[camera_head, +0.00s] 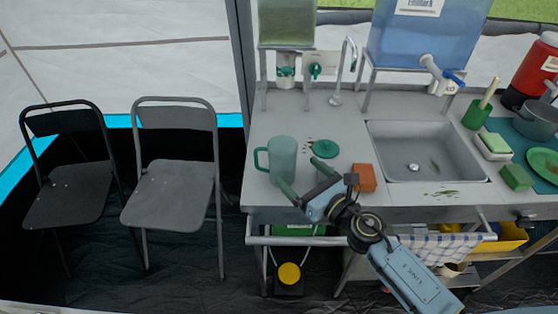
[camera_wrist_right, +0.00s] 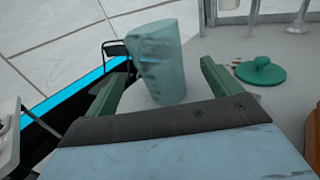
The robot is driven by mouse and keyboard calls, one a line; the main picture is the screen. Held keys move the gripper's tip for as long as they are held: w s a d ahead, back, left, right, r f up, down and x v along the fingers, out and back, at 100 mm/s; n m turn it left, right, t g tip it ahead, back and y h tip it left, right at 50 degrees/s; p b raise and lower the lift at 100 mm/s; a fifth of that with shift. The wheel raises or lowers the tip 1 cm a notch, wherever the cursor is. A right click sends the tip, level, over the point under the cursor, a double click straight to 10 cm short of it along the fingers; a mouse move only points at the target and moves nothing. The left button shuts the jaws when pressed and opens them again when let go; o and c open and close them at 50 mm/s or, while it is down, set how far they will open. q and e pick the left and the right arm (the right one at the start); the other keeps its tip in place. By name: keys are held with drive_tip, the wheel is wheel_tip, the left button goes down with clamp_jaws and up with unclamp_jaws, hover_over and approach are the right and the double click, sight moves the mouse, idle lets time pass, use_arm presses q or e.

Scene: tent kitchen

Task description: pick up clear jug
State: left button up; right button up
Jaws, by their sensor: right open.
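The clear jug (camera_head: 283,160) is a teal, see-through jug standing upright at the left end of the metal counter, its handle on the left in the head view. In the right wrist view the jug (camera_wrist_right: 160,62) stands beyond my right gripper, between the lines of its two fingers. My right gripper (camera_head: 304,181) is open and empty, with green fingers pointing at the jug from the front right. The fingers (camera_wrist_right: 160,82) appear spread to either side of the jug and not closed on it. My left gripper is not in view.
A green lid (camera_head: 325,148) lies right of the jug, and an orange-brown block (camera_head: 364,178) sits nearer the front. A sink (camera_head: 425,150) is further right. Water tanks (camera_head: 287,22) stand behind. Two folding chairs (camera_head: 172,190) are left of the counter.

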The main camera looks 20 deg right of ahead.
sight(291, 167)
drive_tip(key=x, duration=0.6)
drive_tip(key=shift+w+a+f, duration=0.15)
drive_tip(key=shift+w+a, duration=0.1)
drive_tip(key=shift+w, duration=0.1)
drive_tip(key=c, duration=1.1)
